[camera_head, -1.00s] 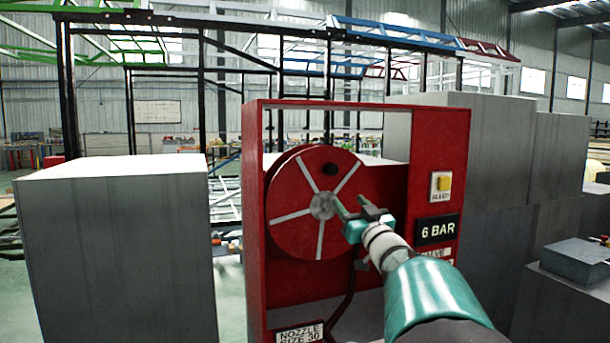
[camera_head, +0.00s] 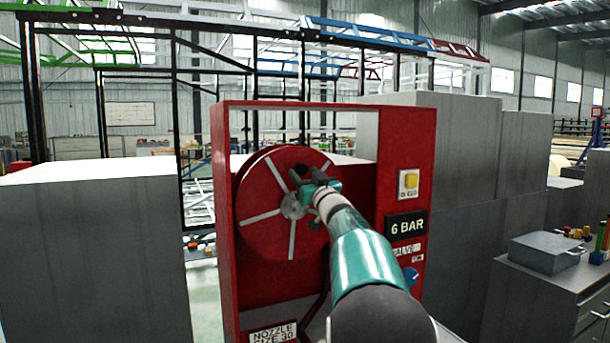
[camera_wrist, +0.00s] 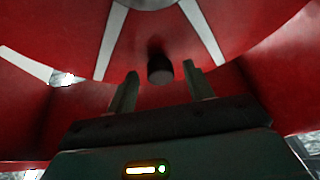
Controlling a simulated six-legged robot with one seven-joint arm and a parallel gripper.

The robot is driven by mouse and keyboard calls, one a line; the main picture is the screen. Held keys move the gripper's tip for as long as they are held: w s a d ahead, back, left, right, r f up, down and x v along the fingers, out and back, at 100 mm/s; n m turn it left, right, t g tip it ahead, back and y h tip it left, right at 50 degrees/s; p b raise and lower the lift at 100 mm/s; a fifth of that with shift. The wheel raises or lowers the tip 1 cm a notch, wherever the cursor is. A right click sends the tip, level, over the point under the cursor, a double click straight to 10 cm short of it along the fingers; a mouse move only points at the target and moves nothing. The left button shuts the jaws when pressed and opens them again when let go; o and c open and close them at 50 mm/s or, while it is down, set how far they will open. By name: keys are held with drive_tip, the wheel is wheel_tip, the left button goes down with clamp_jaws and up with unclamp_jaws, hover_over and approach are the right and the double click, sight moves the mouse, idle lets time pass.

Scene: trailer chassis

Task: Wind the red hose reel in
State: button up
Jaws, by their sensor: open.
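The red hose reel (camera_head: 270,218) is a round red disc with pale spokes and a grey hub, set in a red upright cabinet (camera_head: 226,190). A dark crank knob (camera_wrist: 160,68) sticks out from the disc. In the wrist view it stands between and just beyond the two fingertips. My gripper (camera_head: 303,178) is at the upper right of the reel in the head view and partly hides the knob. In the wrist view my gripper (camera_wrist: 160,82) is open, with a gap on both sides of the knob.
The cabinet carries a yellow button (camera_head: 411,181), a 6 BAR sign (camera_head: 407,225) and a blue valve knob (camera_head: 411,274) to the right of my arm. Grey blocks stand at left (camera_head: 95,260) and right (camera_head: 460,160). A grey box (camera_head: 545,252) sits at far right.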

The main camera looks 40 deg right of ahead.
drive_tip(key=shift+s+r, duration=0.15)
drive_tip(key=shift+r, duration=0.15)
drive_tip(key=shift+w+f, duration=0.15)
drive_tip(key=shift+w, duration=0.35)
drive_tip(key=shift+s, duration=0.25)
drive_tip(key=shift+c, duration=1.3)
drive_tip(key=shift+w, duration=0.15)
drive_tip(key=c, duration=0.4)
clamp_jaws()
drive_tip(key=shift+d, duration=0.15)
